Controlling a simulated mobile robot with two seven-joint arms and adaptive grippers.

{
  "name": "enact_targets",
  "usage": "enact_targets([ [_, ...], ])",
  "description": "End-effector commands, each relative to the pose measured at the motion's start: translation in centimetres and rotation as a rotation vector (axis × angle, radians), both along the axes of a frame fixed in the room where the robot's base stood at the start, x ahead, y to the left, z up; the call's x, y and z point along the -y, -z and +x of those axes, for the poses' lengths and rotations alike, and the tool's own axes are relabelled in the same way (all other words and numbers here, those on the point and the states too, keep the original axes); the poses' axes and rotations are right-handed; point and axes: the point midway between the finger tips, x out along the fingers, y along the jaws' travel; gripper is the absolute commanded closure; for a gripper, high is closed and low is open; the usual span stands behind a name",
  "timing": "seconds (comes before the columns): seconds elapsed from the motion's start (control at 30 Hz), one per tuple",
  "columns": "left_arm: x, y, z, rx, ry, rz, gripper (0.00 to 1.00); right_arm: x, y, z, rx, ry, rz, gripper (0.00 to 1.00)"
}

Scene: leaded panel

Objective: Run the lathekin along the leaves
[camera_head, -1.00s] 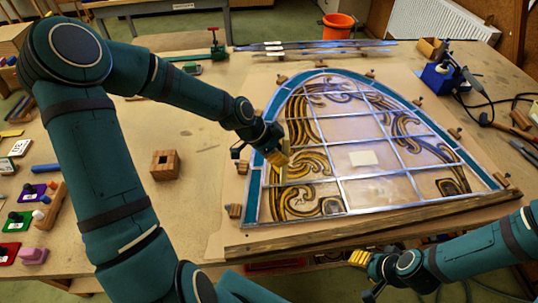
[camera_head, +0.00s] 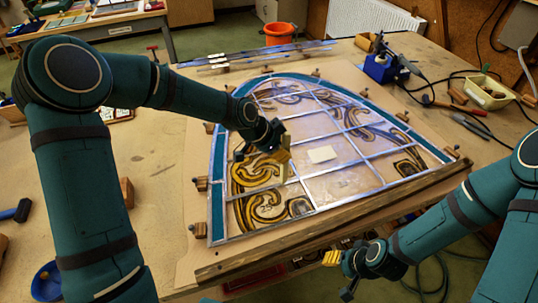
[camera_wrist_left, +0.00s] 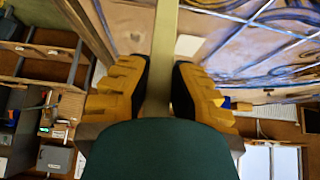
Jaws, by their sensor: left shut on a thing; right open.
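The arch-shaped leaded panel (camera_head: 322,154) lies on a board on the bench, with teal border glass, lead strips and amber scroll-painted pieces. My left gripper (camera_head: 277,157) is over its left part. It is shut on the pale, flat lathekin (camera_head: 284,173), whose end points down toward the panel. I cannot tell if that end touches the lead. In the left wrist view the lathekin (camera_wrist_left: 165,60) runs between the yellow fingers (camera_wrist_left: 160,90). My right gripper (camera_head: 332,258) is open and empty, in front of the wooden batten at the panel's near edge.
The long wooden batten (camera_head: 330,226) runs along the panel's near edge. Small wooden blocks (camera_head: 201,184) stand around the arch. A blue soldering stand (camera_head: 380,69), a cream tub (camera_head: 488,93) and pliers (camera_head: 471,125) are at the right. An orange bucket (camera_head: 279,34) stands beyond the bench.

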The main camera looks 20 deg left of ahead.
Motion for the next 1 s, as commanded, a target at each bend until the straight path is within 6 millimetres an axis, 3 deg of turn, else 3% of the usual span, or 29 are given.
enact_targets([
  [0.53,5.2,-0.1,3.4,0.0,0.001,0.0,1.0,0.0,-0.6,0.0,0.0,0.0,0.001,0.53],
  [0.7,5.1,0.5,3.4,0.0,-0.001,0.0,1.0,0.0,0.3,0.0,-0.001,0.0,0.0,0.53],
  [1.0,5.1,0.4,3.4,0.0,0.0,0.0,1.0,0.0,0.3,0.0,0.0,0.0,-0.001,0.53],
])
